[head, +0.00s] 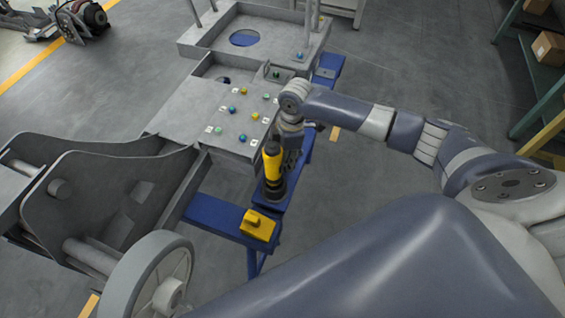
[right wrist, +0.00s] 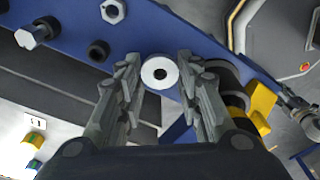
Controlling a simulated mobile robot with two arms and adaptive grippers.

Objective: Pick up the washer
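The washer (right wrist: 148,77) is a pale, flat ring with a dark centre hole, lying on a blue surface (right wrist: 75,60) in the right wrist view. My right gripper (right wrist: 159,65) is open, with one fingertip on each side of the washer. I cannot tell whether either finger touches it. In the head view my right gripper (head: 291,157) points down at the blue bench beside the grey chassis, partly behind a yellow and black tool. The washer is hidden in the head view. My left gripper is not in view.
The yellow and black tool (head: 272,163) stands upright close to my right gripper. A yellow block (head: 258,224) sits on the blue bench (head: 215,214). A hex nut (right wrist: 113,11), a bolt (right wrist: 36,34) and a black nut (right wrist: 98,50) lie near the washer. The grey chassis (head: 180,121) stands left.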

